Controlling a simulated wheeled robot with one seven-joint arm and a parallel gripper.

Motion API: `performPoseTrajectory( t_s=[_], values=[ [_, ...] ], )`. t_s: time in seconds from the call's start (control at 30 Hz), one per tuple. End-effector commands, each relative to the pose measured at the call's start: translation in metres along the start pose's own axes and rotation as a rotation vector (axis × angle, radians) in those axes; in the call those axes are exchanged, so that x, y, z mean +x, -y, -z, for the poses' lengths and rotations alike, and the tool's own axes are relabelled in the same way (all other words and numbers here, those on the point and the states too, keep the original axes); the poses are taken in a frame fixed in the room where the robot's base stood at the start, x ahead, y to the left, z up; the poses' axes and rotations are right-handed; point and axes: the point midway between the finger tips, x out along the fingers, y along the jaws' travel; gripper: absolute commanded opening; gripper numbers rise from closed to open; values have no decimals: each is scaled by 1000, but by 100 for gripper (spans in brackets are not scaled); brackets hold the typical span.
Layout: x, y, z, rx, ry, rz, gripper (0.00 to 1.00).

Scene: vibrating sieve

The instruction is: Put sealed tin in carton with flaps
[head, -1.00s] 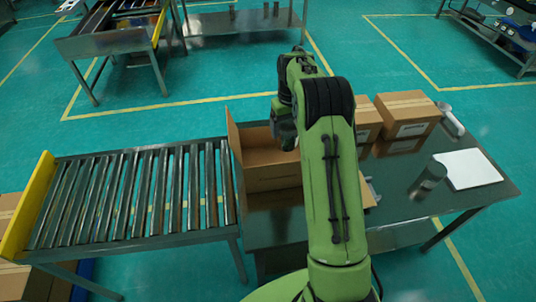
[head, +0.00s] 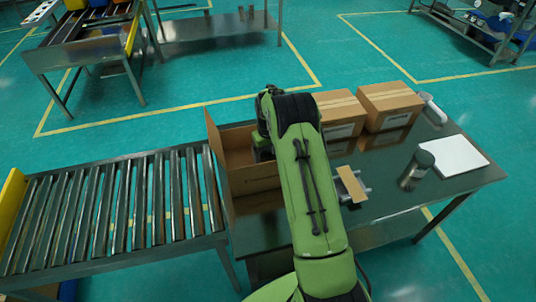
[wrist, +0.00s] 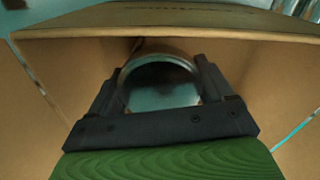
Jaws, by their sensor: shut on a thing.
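The open carton with flaps (head: 252,184) stands on the metal table beside the roller conveyor, one flap raised on its left. My gripper (wrist: 162,82) is shut on the sealed tin (wrist: 160,92), whose round, shiny top shows between the fingers in the wrist view. Brown carton walls surround the gripper there, so the tin is at or inside the carton's opening. Whether the tin touches the carton floor cannot be seen. In the head view my arm covers the tin and the carton's right side.
Two closed boxes (head: 338,108) (head: 391,100) stand behind on the table (head: 380,215). To the right are a metal cylinder with a dark top (head: 418,168), a white sheet (head: 453,156) and a white handheld device (head: 433,108). The roller conveyor (head: 115,205) adjoins the left.

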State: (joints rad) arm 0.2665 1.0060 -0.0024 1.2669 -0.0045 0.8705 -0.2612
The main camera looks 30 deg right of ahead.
Motion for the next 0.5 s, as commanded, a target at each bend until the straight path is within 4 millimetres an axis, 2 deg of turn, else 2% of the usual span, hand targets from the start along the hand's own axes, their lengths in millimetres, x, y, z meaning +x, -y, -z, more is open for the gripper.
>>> performPoseTrajectory(
  t_s=[0.27, 0.3, 0.4, 0.5],
  values=[
    [2, 0, 1, 1, -3, -1, 43],
    [2, 0, 0, 1, -2, -1, 86],
    [1, 0, 0, 1, -2, -1, 100],
    [1, 0, 0, 1, -2, -1, 100]
  ],
)
